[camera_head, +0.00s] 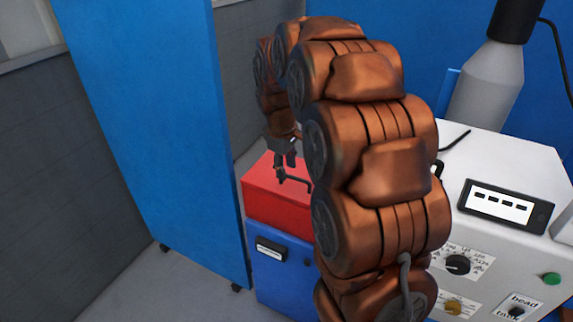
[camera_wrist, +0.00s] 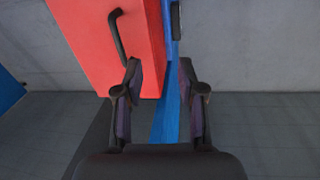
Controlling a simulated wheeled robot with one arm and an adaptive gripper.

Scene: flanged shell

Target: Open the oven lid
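The oven is a blue box (camera_head: 282,277) with a red lid (camera_head: 272,207) on top, which appears closed in the head view. A dark bar handle (camera_head: 297,182) is on the lid. My gripper (camera_head: 285,168) points down close to the handle; contact cannot be told there. In the wrist view, my gripper (camera_wrist: 160,75) is open with nothing between its fingers. The red lid (camera_wrist: 90,45) and its black handle (camera_wrist: 118,38) lie up and left of the fingers, the handle outside them. My arm hides the lid's right part in the head view.
A tall blue panel (camera_head: 155,130) stands left of the oven. A white machine (camera_head: 500,190) with a display and knobs stands at right, with a grey cylinder (camera_head: 485,90) behind it. Grey floor (camera_head: 190,290) is clear at the front left.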

